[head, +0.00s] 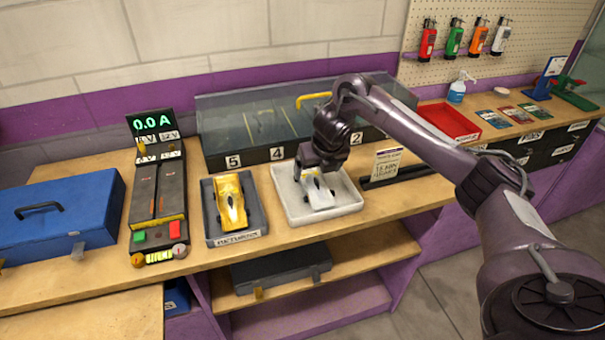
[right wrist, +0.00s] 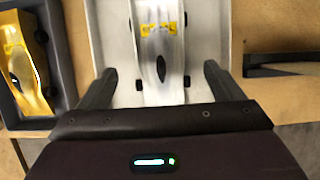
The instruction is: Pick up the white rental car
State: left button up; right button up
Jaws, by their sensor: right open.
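The white rental car (head: 319,191) sits in a white tray (head: 286,205) on the bench. My right gripper (head: 318,170) is over the rear part of the car and hides some of it. In the right wrist view the white car (right wrist: 159,50) lies between the two open fingers of my right gripper (right wrist: 160,85), with a gap on each side. The car has yellow markings and dark wheels. My left gripper is not in view.
A yellow car (head: 231,200) sits in a grey tray (head: 209,223) to the left. A glass-fronted case (head: 230,115) stands behind. A power unit (head: 158,190) and a blue toolbox (head: 70,215) are further left. A small sign (head: 387,163) stands to the right.

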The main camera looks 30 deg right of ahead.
aim_at(314, 176)
jog(key=shift+w+f, duration=0.2)
jog(key=shift+f, duration=0.25)
jog(key=shift+w+d+f+b, duration=0.15)
jog(key=shift+f+b, duration=0.4)
jog(key=shift+f, duration=0.1)
jog(key=shift+w+d+f+p, duration=0.1)
jog(key=shift+w+f+p, duration=0.35)
jog(key=shift+f+p, duration=0.15)
jog(key=x, duration=0.2)
jog(key=shift+w+f, duration=0.3)
jog(key=shift+w+d+f, duration=0.1)
jog(key=shift+w+f, duration=0.1)
jog(key=shift+f, duration=0.15)
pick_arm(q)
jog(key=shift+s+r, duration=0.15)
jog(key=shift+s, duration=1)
pick_arm(e)
jog(key=shift+r, duration=0.1)
jog(key=c, duration=1.2)
